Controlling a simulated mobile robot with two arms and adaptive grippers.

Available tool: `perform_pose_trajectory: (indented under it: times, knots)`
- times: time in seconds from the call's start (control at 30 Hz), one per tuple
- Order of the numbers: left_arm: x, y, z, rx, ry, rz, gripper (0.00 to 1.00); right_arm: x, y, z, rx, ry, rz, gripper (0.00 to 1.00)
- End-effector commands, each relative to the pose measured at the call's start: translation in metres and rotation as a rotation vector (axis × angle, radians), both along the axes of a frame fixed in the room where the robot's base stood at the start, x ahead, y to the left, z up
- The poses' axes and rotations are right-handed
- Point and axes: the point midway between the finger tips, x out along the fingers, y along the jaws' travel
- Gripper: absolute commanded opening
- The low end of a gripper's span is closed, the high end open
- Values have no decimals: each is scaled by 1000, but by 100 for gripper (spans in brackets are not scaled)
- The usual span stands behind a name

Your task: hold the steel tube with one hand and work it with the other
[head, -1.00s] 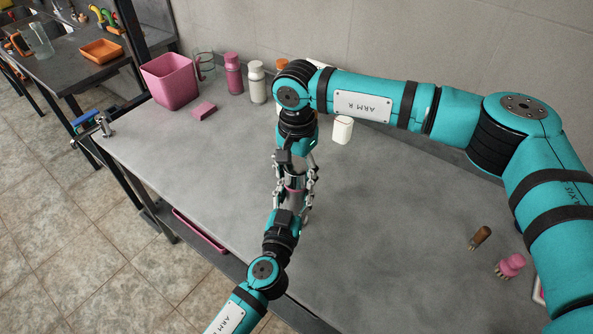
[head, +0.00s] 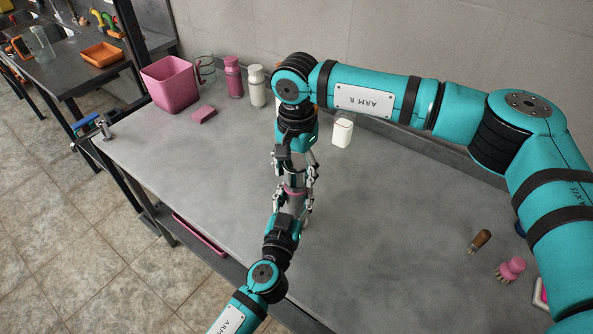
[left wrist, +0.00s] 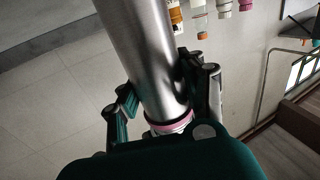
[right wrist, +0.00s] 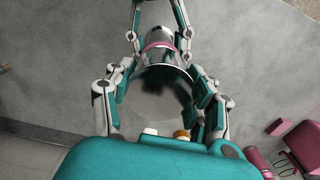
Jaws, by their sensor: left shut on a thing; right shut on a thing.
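The steel tube (head: 296,180) is mostly hidden between my two grippers in the head view, above the bench. In the left wrist view the shiny tube (left wrist: 145,50) runs up out of the left jaws, with a pink band (left wrist: 170,123) near them. In the right wrist view the tube (right wrist: 160,90) shows a wide round part between the right fingers and the pink band (right wrist: 158,45) beyond. My left gripper (head: 290,202) is shut on the tube from below in the picture. My right gripper (head: 297,166) is shut on it from above, at the other end.
The grey bench (head: 210,190) is clear left of the grippers. A pink bin (head: 170,84), a pink block (head: 204,116) and bottles (head: 234,76) stand at the back. A white container (head: 342,132) is behind the right gripper. Brushes (head: 510,270) lie at right.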

Motion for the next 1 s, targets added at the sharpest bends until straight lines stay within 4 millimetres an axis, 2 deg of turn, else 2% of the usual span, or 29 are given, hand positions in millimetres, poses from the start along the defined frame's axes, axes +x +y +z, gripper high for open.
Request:
perform_pose_trajectory:
  times: [0.43,0.73,0.97,1.0]
  knots:
    - [0,0,0,-1,-1,-1,0,0,0,5,1,-1,0,16]
    - [0,0,0,-1,-1,-1,0,1,0,38,0,-3,0,16]
    - [0,0,0,-1,-1,-1,0,0,0,43,1,1,0,16]
    - [0,0,0,-1,-1,-1,41,0,0,43,1,1,0,16]
